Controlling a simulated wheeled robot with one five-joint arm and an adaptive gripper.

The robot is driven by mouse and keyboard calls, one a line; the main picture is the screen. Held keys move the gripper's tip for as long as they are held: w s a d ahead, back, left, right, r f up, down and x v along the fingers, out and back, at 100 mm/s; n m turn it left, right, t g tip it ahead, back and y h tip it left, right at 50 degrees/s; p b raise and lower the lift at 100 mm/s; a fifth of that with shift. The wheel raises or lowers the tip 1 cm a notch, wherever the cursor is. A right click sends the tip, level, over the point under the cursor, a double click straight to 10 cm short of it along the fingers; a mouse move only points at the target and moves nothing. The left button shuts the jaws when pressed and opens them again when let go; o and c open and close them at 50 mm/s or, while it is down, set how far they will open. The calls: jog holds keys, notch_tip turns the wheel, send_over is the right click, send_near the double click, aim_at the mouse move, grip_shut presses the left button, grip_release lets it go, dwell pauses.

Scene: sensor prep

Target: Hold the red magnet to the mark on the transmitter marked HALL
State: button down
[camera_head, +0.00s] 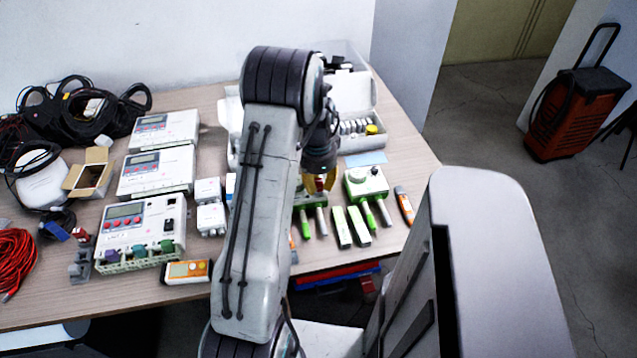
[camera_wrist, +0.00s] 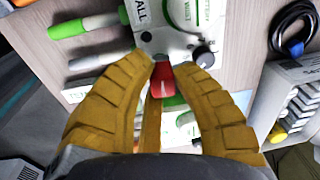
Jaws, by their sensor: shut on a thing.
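My gripper (camera_wrist: 166,72) has yellow ribbed fingers and is shut on the red magnet (camera_wrist: 164,88). The magnet's red end shows between the fingertips. The transmitter marked HALL (camera_wrist: 172,40) is a white case at the top of the wrist view, with a black knob and a label of which "ALL" shows. The magnet is close to its lower edge; I cannot tell if they touch, and I cannot make out the mark. In the head view my gripper (camera_head: 319,184) is over the right part of the table, and my arm partly hides the transmitter there.
A second green-and-white transmitter (camera_head: 366,184) stands right of my gripper. Green-handled probes and white-green blocks (camera_head: 351,226) lie in front. An open white case (camera_head: 381,112) with vials stands behind.

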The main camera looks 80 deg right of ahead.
jog(key=shift+r, duration=0.15)
jog(key=shift+r+p, duration=2.3)
jog(key=shift+r, duration=1.1)
